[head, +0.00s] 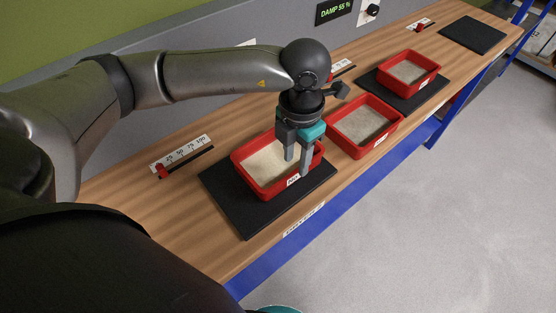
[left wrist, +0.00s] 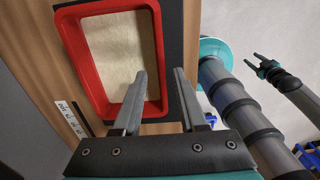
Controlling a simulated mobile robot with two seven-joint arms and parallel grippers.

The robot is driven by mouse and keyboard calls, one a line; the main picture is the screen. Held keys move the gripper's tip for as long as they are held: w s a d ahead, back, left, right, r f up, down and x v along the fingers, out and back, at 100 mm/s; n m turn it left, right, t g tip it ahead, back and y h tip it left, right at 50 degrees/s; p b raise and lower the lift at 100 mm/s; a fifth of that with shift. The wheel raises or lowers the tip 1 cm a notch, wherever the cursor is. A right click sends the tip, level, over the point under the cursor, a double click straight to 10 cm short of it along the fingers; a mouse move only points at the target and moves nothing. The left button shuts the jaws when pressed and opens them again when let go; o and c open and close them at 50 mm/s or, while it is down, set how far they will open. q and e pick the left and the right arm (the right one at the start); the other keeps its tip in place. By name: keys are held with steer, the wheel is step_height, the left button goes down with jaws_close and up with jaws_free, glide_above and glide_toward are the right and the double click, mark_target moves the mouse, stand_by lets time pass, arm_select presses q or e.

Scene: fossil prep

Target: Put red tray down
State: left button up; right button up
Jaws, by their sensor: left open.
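The nearest red tray (head: 241,167) holds pale sand and has a white label on its front wall. It appears to rest flat on a black mat (head: 245,219). My left gripper (head: 297,164) is open at the tray's labelled wall. In the left wrist view the red tray (left wrist: 84,65) lies below my left gripper (left wrist: 157,88), with one finger on the inner side of the wall and the other on the outer side, both apart from it. My right gripper (left wrist: 247,58) is small in that view, away from the bench, with its fingers apart.
A second red tray (head: 338,146) stands close by on bare wood, and a third red tray (head: 433,67) sits on another mat (head: 366,81). A far black mat (head: 472,34) is empty. A slider scale (head: 181,153) lies behind the near tray. The bench's blue front edge (head: 290,241) borders open floor.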

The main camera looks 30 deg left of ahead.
mark_target(296, 170)
arm_select(q)
step_height(296, 170, down, 4)
steer(key=shift+f, duration=0.2)
jaws_close()
steer(key=shift+r, duration=0.1)
stand_by(1.3)
